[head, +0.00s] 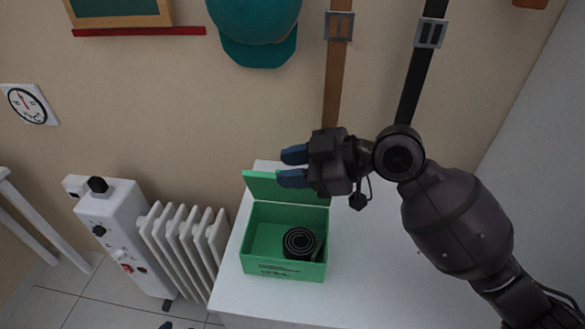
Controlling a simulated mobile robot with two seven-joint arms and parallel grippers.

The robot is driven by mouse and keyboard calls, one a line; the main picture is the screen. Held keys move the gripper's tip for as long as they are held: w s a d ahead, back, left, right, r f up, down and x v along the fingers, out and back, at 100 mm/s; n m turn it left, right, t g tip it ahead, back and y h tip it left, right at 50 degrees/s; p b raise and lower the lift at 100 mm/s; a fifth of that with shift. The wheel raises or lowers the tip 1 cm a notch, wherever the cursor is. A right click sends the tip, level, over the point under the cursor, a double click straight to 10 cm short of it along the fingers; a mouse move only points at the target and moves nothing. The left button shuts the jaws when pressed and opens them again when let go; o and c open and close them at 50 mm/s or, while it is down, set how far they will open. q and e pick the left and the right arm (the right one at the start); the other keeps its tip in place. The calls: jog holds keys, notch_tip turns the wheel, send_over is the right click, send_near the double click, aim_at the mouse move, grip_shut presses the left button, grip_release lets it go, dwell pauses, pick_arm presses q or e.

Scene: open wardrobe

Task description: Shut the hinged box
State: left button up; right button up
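The hinged box (286,271) is green and stands on a white surface in the head view. Its lid (261,188) is open and stands up at the back. A dark coiled item (299,242) lies inside the box at the right. My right gripper (293,166) comes in from the right and is above the back of the box, in front of part of the lid. Its two blue fingertips point left and are apart, with nothing seen between them. Whether it touches the lid I cannot tell.
The white surface (370,285) is clear to the right of the box. A white radiator (185,240) stands on the floor to the left. Brown (337,75) and black (420,75) belts and a teal cap (256,30) hang on the wall behind.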

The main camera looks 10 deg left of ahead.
pick_arm(q)
notch_tip(320, 180, up, 9)
jog(key=p, duration=0.9)
jog(key=shift+a+f+t, duration=0.15)
jog(key=shift+a+t, duration=0.25)
jog(key=shift+a, duration=0.05)
pick_arm(e)
notch_tip(320, 180, up, 19)
jog(key=shift+r, duration=0.1)
